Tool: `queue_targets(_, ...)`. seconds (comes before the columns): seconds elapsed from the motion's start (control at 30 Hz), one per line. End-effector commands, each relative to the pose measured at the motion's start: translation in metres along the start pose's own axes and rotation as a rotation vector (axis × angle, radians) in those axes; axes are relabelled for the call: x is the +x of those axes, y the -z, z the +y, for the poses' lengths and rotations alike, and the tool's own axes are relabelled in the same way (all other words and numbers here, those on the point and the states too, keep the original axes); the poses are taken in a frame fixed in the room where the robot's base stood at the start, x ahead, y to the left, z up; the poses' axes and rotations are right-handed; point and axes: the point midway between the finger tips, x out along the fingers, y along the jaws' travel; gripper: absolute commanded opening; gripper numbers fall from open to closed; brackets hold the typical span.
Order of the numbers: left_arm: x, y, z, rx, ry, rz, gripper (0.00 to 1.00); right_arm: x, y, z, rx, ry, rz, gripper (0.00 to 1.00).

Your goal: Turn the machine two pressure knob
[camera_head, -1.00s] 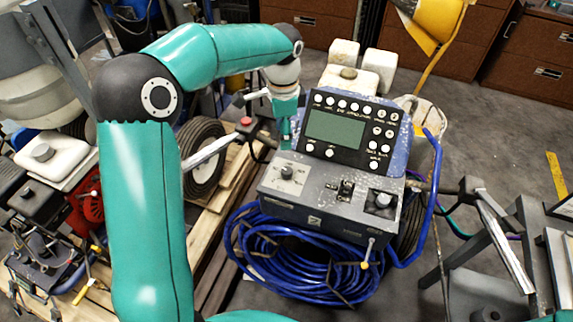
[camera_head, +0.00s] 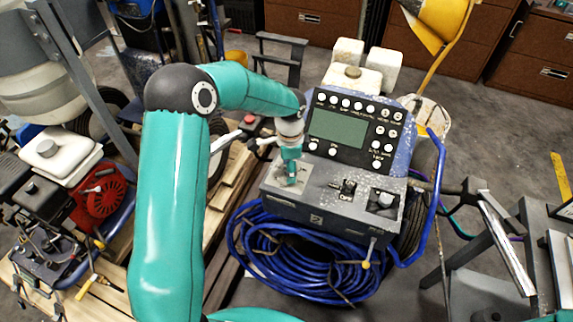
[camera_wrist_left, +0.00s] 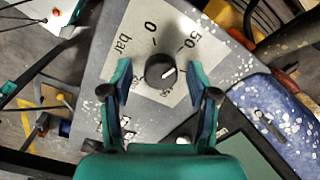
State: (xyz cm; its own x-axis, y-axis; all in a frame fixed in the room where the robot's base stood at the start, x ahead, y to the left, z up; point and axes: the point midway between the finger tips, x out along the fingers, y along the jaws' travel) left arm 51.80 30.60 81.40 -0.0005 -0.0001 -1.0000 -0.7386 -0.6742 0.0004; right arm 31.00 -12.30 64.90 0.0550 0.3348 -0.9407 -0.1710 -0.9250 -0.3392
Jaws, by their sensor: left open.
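The pressure knob (camera_wrist_left: 160,70) is small, round and dark, with a white pointer line, on a pale dial plate (camera_wrist_left: 146,42) marked 0, 50 and bar. It shows in the left wrist view; in the head view my gripper hides it. My left gripper (camera_head: 289,182) is over the dial plate at the left of the machine's front panel. In the left wrist view its teal fingers (camera_wrist_left: 161,82) are open on either side of the knob, with gaps visible. The line striper (camera_head: 320,203) has a grey-green screen. My right gripper is not in view.
The upright black button panel (camera_head: 345,130) stands just behind. A blue hose coil (camera_head: 290,255) lies below the front, and a blue tube handle (camera_head: 437,210) rises at right.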

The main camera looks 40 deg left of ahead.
Motion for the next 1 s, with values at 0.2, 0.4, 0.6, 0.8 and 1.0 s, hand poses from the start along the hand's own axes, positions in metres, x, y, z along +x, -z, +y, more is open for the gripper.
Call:
queue_targets(0.2,0.0,0.0,0.0,0.0,0.0,0.0,0.5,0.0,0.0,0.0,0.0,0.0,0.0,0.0)
queue_targets(0.4,-0.001,0.0,0.0,0.0,0.0,0.0,0.16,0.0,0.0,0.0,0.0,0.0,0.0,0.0)
queue_targets(0.6,-0.001,-0.004,-0.004,-0.002,0.0,-0.001,0.0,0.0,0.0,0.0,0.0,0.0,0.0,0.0)
queue_targets(0.8,-0.001,0.002,-0.001,0.002,0.002,0.0,0.0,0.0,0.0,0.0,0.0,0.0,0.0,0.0)
queue_targets(1.0,-0.001,0.004,0.0,0.002,0.002,0.005,0.0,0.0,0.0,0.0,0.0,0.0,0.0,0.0)
